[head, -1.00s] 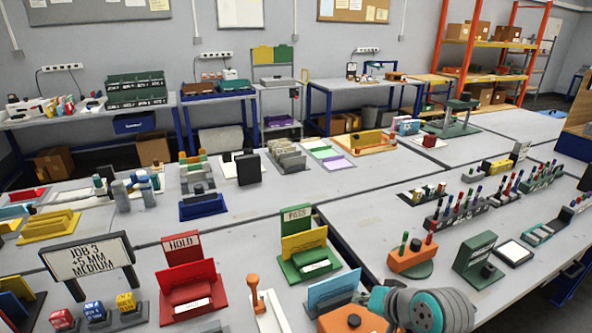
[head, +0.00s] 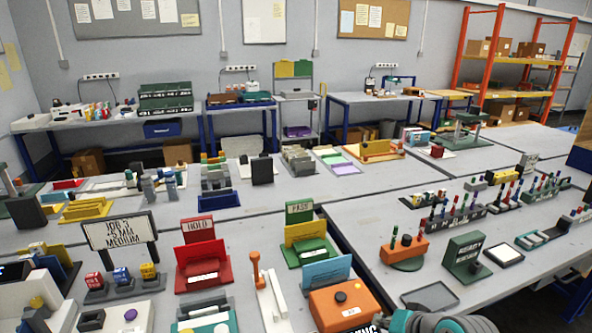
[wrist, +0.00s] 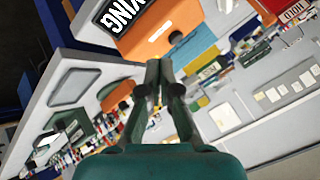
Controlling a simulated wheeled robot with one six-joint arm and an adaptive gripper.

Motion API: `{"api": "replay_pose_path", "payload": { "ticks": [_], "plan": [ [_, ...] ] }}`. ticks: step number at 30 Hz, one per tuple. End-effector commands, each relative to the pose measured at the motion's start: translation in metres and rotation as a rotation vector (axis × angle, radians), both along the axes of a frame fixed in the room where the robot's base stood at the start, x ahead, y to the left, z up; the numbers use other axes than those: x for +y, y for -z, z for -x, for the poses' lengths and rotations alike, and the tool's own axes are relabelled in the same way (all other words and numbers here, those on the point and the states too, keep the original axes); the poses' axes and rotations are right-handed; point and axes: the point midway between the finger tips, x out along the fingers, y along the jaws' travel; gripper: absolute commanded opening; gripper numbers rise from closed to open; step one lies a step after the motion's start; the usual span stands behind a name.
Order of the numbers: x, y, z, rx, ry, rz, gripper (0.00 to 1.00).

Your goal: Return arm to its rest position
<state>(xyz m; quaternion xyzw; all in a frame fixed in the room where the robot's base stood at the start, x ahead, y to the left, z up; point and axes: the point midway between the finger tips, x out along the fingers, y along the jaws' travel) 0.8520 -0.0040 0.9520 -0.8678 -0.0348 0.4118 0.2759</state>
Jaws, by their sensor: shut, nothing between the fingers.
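My gripper (wrist: 154,72) shows in the wrist view with its two dark fingers together and nothing between them. It appears to hang above the bench, apart from things. An orange box (wrist: 150,30) with a black-and-white label is beyond the fingertips in that view. In the head view only a teal and grey part of my arm shows at the bottom edge, right of the orange box (head: 343,305); my gripper is out of that picture.
A grey tray (head: 430,297) lies close to my arm on the bench. A green stand (head: 465,256) and an orange pen holder (head: 404,252) are behind it. The red HOLD stand (head: 201,260) and green PASS stand (head: 308,245) are to the left.

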Motion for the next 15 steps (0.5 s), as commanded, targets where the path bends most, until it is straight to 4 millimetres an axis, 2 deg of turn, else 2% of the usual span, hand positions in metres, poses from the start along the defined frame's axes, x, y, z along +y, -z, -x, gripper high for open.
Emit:
{"api": "replay_pose_path", "payload": {
  "ticks": [15],
  "plan": [
    [0.006,0.044,0.023,-0.047,0.029,0.01,0.0]
  ]
}}
